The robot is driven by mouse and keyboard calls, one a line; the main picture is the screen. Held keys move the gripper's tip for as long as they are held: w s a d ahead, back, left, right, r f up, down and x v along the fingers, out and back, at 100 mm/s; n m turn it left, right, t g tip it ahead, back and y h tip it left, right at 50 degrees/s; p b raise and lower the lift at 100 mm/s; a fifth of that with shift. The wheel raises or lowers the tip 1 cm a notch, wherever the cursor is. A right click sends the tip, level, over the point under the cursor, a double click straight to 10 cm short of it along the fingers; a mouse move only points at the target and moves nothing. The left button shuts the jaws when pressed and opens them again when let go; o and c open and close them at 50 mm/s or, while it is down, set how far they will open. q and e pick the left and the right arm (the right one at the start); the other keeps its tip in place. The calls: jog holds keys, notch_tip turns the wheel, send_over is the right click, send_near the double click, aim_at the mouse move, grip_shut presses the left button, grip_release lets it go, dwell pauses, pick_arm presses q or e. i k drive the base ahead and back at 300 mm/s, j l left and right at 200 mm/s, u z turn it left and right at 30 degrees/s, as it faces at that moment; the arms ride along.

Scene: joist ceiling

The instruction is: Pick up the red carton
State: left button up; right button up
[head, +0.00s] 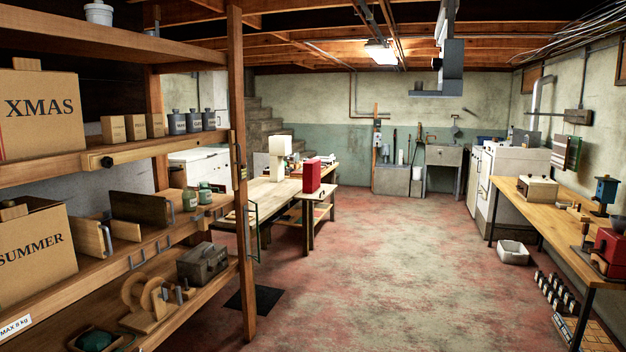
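A red carton (312,174) stands upright in the middle distance, on a small wooden side table (321,204) at the right of a longer wooden table (268,192). Its front is red and its right side is a darker red. Nothing touches it from above. Neither of my grippers shows in the head view.
Wooden shelves (190,236) with cardboard boxes, jars and wooden pieces fill the left, with a post (240,150) at their edge. A workbench (545,204) with a red machine (609,252) stands right. A white bin (513,252) sits on the floor. The middle floor is clear.

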aim_at(311, 176)
jog(key=i+l, duration=0.15)
jog(key=i, duration=0.35)
jog(key=i+l, duration=0.15)
jog(key=i, duration=0.35)
jog(key=i+l+u, duration=0.1)
jog(key=i, duration=0.45)
jog(key=i+l, duration=0.2)
jog(key=i, duration=0.3)
jog(key=i+l+u, duration=0.1)
jog(key=i, duration=0.4)
jog(key=i+l, duration=0.3)
jog(key=i, duration=0.2)
jog(key=i+l, duration=0.2)
jog(key=i, duration=0.3)
jog(key=i+l, duration=0.2)
jog(key=i, duration=0.3)
jog(key=i+l, duration=0.25)
jog(key=i, duration=0.25)
jog(key=i+l, duration=0.2)
jog(key=i, duration=0.3)
jog(key=i+l, duration=0.25)
jog(key=i, duration=0.25)
jog(key=i+l, duration=0.2)
jog(key=i, duration=0.3)
jog(key=i+l, duration=0.2)
jog(key=i, duration=0.3)
